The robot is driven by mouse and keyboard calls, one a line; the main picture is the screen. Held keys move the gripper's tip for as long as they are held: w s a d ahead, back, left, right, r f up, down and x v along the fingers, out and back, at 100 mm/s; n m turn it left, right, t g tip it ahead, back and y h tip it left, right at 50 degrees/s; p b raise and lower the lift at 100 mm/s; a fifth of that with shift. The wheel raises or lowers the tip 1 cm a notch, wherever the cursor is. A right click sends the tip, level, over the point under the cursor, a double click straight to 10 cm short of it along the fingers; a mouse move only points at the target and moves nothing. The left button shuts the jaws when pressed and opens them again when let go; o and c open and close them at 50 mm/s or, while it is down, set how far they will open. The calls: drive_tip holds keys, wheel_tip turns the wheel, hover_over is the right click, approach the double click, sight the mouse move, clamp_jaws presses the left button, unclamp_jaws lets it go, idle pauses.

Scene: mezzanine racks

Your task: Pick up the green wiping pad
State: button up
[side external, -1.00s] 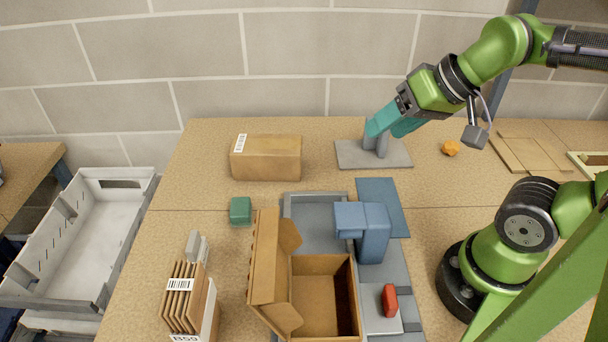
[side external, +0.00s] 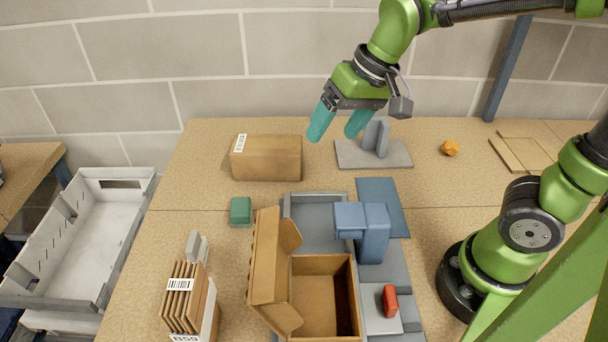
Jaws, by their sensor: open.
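The green wiping pad (side external: 241,211) is a small dark green block lying on the wooden table, left of the grey tray and in front of the closed cardboard box. My gripper (side external: 334,131) has two teal fingers, spread apart and empty. It hangs in the air at the back of the table, up and to the right of the pad, near the right end of the closed box. Nothing hides the pad.
A closed cardboard box (side external: 266,159) stands behind the pad. An open carton (side external: 322,296), a blue device (side external: 372,232) and a red item (side external: 389,300) are right of it. Flat cartons (side external: 184,303) stand at front left. Table around the pad is clear.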

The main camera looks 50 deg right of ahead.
drive_tip(key=w+a+f+g, duration=0.25)
drive_tip(key=w+a, duration=0.35)
drive_tip(key=w, duration=0.3)
drive_tip(key=m+g+h, duration=0.2)
drive_tip(key=m, duration=0.3)
hover_over(239, 207)
drive_tip(key=shift+t, duration=0.25)
drive_tip(key=f, duration=1.4)
drive_tip(key=shift+w+d, duration=0.35)
drive_tip(key=shift+d, duration=0.05)
drive_tip(key=f, duration=0.5)
drive_tip(key=shift+s+a+f, duration=0.3)
drive_tip(key=shift+s, duration=0.1)
drive_tip(key=c, duration=1.1)
